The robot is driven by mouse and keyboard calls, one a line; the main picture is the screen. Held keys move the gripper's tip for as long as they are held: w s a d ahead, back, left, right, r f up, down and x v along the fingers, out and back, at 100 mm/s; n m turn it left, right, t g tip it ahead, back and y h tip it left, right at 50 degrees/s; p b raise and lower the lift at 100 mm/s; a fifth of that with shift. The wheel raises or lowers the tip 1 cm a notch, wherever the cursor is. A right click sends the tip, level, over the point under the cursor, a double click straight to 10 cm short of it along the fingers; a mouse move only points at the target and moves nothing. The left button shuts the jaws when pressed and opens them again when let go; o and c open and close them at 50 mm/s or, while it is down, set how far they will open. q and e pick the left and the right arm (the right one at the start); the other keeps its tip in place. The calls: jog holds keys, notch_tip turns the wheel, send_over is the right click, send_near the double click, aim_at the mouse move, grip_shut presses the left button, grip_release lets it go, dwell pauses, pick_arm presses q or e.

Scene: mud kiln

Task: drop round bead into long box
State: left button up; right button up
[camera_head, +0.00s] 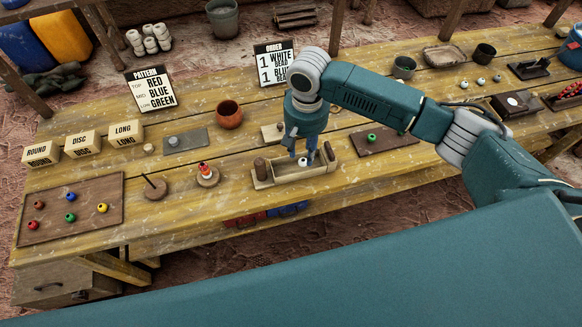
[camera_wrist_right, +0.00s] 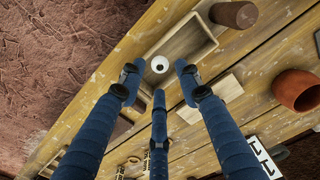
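A small white round bead with a dark hole (camera_head: 303,161) shows at the open wooden tray-like box (camera_head: 292,176) near the table's front edge. In the right wrist view the bead (camera_wrist_right: 160,64) lies between and beyond my spread fingers, over the tray's inside (camera_wrist_right: 182,47). I cannot tell whether it rests on the tray floor. My right gripper (camera_head: 304,153) points down above the tray, fingers apart with gaps around the bead (camera_wrist_right: 157,78). A block labelled LONG (camera_head: 126,133) stands at the left beside blocks labelled ROUND (camera_head: 42,153) and DISC (camera_head: 83,144). My left gripper is out of view.
A dark tray with several coloured beads (camera_head: 70,208) lies at the left. A peg on a disc (camera_head: 153,187), a stacked peg (camera_head: 207,174) and a clay pot (camera_head: 229,115) stand left of my gripper. Pattern (camera_head: 151,88) and order (camera_head: 273,63) cards stand behind.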

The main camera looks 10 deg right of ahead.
jog(key=shift+r, duration=0.1)
notch_tip(320, 180, up, 12)
dwell(0.6)
dwell(0.4)
